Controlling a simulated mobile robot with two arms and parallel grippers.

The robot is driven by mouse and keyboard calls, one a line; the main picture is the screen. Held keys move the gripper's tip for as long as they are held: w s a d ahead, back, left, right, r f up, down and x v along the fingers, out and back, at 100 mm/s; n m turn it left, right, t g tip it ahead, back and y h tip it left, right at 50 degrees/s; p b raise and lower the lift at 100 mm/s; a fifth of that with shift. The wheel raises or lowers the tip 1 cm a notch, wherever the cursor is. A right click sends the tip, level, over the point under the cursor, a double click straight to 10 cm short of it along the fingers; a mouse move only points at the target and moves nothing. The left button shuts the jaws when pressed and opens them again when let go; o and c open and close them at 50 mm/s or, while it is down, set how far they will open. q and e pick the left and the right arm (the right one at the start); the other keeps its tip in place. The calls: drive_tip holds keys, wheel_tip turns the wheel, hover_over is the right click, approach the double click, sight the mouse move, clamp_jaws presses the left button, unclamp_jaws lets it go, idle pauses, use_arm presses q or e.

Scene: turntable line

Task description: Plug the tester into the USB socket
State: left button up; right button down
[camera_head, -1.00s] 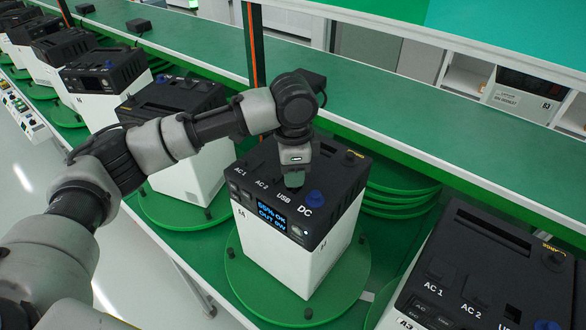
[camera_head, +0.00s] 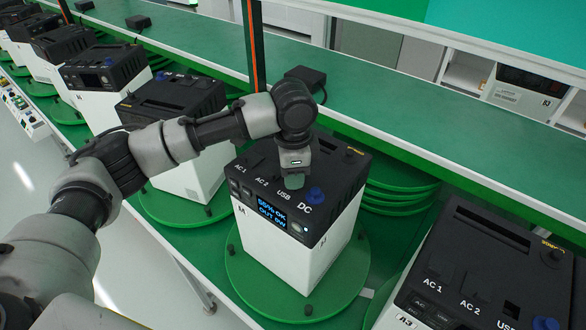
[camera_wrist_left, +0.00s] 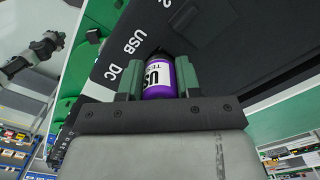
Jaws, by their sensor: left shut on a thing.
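The tester is hidden there by the fingers and wrist. The USB socket is covered, so I cannot see how deep the tester sits. The unit's lit screen (camera_head: 271,213) seems to read OK and OUT with a small watt figure. My right gripper is not in view.
The unit stands on a green round turntable (camera_head: 260,285). A blue knob (camera_head: 315,195) sits close beside the gripper. Another unit (camera_head: 490,265) stands at the lower right, and several more line up at the left. A green shelf (camera_head: 400,95) runs behind.

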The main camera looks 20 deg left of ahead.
use_arm(q)
drive_tip(key=shift+f, duration=0.55)
drive_tip(key=o, duration=1)
drive_tip(key=shift+r, duration=0.1)
